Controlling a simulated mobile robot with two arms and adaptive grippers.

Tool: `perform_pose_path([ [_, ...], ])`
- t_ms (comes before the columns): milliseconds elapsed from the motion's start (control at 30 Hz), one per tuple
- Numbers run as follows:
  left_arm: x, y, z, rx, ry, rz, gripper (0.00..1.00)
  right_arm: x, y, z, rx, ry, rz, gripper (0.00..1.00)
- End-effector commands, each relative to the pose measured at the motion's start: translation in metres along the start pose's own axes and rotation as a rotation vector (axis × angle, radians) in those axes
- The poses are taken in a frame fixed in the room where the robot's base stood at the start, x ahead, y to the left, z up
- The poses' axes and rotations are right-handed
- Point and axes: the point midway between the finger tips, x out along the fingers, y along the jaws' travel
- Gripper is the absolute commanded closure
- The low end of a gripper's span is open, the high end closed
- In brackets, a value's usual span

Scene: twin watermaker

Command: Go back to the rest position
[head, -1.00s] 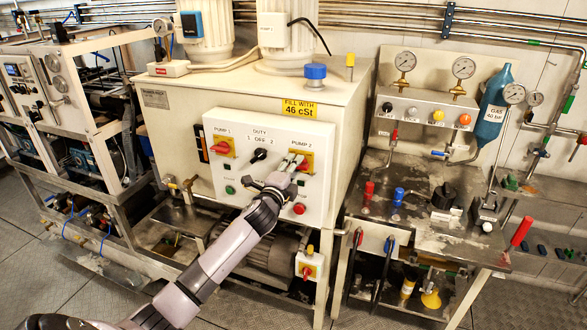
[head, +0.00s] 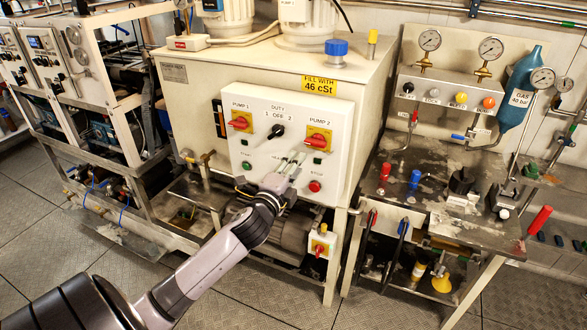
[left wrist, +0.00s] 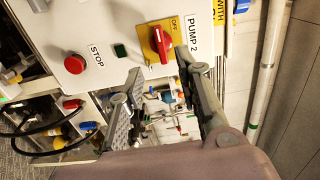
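The white control panel (head: 285,150) on the front of the cream tank carries the red PUMP 1 switch (head: 239,123), the black DUTY knob (head: 277,132) and the red PUMP 2 switch (head: 317,141). My left gripper (head: 292,161) is in front of the panel, below and left of the PUMP 2 switch. In the left wrist view its two fingers (left wrist: 160,72) are spread apart with nothing between them. The PUMP 2 switch (left wrist: 166,45) shows there just beyond the fingertips, apart from them. My right gripper is in neither view.
The red stop button (head: 315,186) and a lower red-yellow switch (head: 320,246) are close to my left arm. A steel bench (head: 430,178) with valves and gauges stands at right. An open-framed machine (head: 95,120) stands at left.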

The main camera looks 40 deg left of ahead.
Motion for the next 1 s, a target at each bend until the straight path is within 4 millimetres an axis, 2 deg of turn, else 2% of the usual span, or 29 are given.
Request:
perform_pose_path([
  [167,-0.009,0.000,0.000,-0.001,-0.001,0.000,0.68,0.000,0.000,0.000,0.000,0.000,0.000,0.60],
  [667,-0.008,0.000,0.000,-0.001,-0.001,0.000,0.68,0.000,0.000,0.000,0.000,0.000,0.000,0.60],
  [733,-0.008,0.007,0.001,-0.008,-0.003,0.012,0.68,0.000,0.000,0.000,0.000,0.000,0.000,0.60],
  [767,-0.007,0.013,0.002,-0.016,-0.005,0.023,0.68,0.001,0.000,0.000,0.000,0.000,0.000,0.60],
  [867,-0.006,0.053,0.005,-0.063,-0.017,0.092,0.68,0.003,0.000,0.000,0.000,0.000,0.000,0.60],
  [967,-0.011,0.119,0.011,-0.143,-0.041,0.205,0.68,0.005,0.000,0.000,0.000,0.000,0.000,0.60],
  [1000,-0.015,0.150,0.013,-0.180,-0.054,0.257,0.68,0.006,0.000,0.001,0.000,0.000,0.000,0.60],
])
